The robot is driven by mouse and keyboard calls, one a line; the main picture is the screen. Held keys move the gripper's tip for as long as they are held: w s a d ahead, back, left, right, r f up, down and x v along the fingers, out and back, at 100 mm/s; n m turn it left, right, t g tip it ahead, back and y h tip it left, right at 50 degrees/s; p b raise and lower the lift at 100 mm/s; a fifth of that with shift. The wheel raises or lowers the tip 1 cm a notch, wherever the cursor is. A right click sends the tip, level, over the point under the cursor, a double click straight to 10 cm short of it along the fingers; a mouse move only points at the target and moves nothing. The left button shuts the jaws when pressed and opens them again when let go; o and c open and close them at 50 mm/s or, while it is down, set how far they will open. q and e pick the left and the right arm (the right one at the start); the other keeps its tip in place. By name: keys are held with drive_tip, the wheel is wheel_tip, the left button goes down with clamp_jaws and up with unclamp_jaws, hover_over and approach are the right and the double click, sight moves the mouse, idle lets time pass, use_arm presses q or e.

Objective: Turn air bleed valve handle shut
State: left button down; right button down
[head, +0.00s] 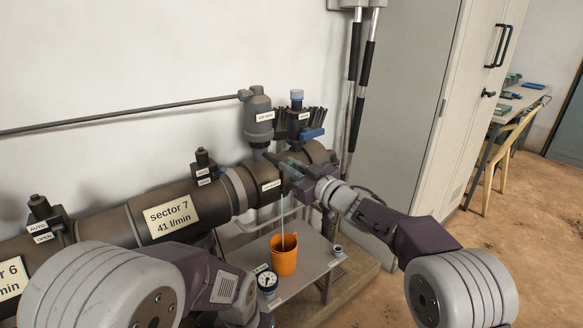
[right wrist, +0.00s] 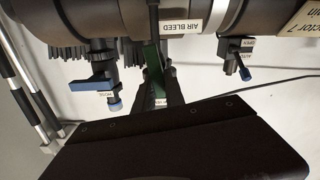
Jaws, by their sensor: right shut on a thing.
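The air bleed valve has a green handle (right wrist: 152,72) below the AIR BLEED label (right wrist: 180,27) on the dark manifold pipe, in the right wrist view. My right gripper (right wrist: 156,85) is shut on this green handle, one dark finger on each side. In the head view my right gripper (head: 292,168) reaches in from the right at the pipe's far end. It hides most of the handle there. The handle's exact angle to the pipe is hard to tell. My left arm fills the lower left of the head view; its fingertips are not shown.
A blue-handled valve (head: 312,133) is close behind. A grey cabinet (head: 405,100) stands right.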

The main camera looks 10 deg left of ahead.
drive_tip(key=n, duration=0.2)
drive_tip(key=n+b, duration=0.1)
drive_tip(key=shift+s+a+f+n, duration=0.2)
drive_tip(key=shift+s+f+n, duration=0.05)
drive_tip(key=shift+n, duration=0.05)
drive_tip(key=shift+s+a+f+n+b, duration=0.15)
drive_tip(key=shift+f+n+b, duration=0.15)
drive_tip(key=shift+n+b, duration=1.25)
drive_tip(key=shift+s+a+f+n+b, duration=0.1)
drive_tip(key=shift+f+n+b, duration=0.3)
drive_tip(key=shift+n, duration=2.05)
drive_tip(key=shift+s+a+f+n+b, duration=0.15)
drive_tip(key=shift+n+b, duration=1)
drive_tip(key=shift+n, duration=0.85)
drive_tip(key=shift+d+n, duration=0.1)
drive_tip(key=shift+n, duration=0.2)
drive_tip(key=c, duration=1.4)
unclamp_jaws()
drive_tip(key=v, duration=0.9)
